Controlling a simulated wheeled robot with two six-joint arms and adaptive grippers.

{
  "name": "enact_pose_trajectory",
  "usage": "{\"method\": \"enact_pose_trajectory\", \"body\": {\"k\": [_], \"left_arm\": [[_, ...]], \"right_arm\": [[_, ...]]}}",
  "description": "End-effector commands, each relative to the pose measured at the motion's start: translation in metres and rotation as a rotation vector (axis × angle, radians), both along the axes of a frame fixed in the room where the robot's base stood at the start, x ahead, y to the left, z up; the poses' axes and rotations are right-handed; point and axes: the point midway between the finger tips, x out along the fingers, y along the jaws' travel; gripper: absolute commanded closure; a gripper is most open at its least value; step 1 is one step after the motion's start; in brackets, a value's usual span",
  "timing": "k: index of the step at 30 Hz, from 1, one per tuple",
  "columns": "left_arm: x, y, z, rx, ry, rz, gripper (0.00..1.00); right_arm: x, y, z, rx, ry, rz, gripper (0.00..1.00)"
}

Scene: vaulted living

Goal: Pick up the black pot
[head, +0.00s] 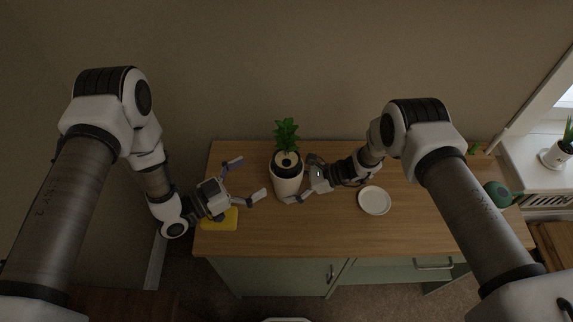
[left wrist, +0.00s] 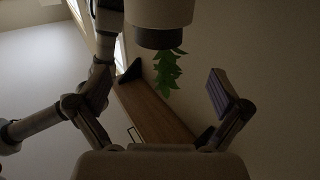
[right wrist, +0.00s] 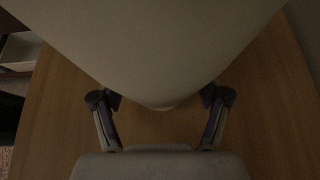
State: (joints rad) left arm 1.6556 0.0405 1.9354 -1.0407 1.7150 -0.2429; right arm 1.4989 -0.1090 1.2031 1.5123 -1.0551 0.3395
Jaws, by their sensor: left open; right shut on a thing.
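A potted plant stands at the back of the wooden counter in the head view. Its pot (head: 287,185) has a cream body and a dark upper band (head: 286,169), with green leaves (head: 286,132) above. The left wrist view shows the cream body, dark band (left wrist: 161,42) and leaves upside down. My right gripper (head: 301,183) is shut on the pot from the right; the cream wall (right wrist: 160,50) fills much of the right wrist view between and above its fingers. My left gripper (head: 250,178) is open and empty, just left of the pot, its fingers pointing toward it.
A yellow item (head: 222,220) lies under my left gripper. A white plate (head: 374,200) lies right of the pot. A green watering can (head: 497,194) is at the counter's right end. The wall is close behind; the counter's front middle (head: 300,235) is clear.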

Motion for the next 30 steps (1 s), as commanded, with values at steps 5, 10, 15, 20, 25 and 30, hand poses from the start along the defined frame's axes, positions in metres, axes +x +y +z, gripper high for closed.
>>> {"method": "enact_pose_trajectory", "body": {"k": [5, 10, 15, 20, 25, 30], "left_arm": [[0.021, -0.033, 0.001, 0.001, -0.004, -0.005, 0.0], [0.031, -0.05, -0.001, 0.002, -0.001, -0.003, 0.0], [0.047, -0.076, -0.004, 0.003, -0.002, -0.003, 0.0], [0.056, -0.087, -0.004, 0.004, 0.0, 0.002, 0.0], [0.056, -0.087, -0.004, 0.004, 0.001, 0.002, 0.04], [0.056, -0.087, -0.004, 0.004, 0.001, 0.002, 0.64]], "right_arm": [[0.0, 0.0, -0.001, -0.001, 0.0, 0.001, 0.45], [0.0, 0.0, -0.001, -0.001, 0.0, 0.0, 0.45], [0.0, 0.0, 0.0, -0.001, 0.0, 0.001, 0.45], [0.0, 0.0, 0.0, -0.001, 0.0, 0.0, 0.45], [0.0, 0.0, 0.0, -0.001, 0.0, 0.0, 0.45], [0.0, 0.0, 0.0, 0.0, 0.0, 0.0, 0.45]]}}
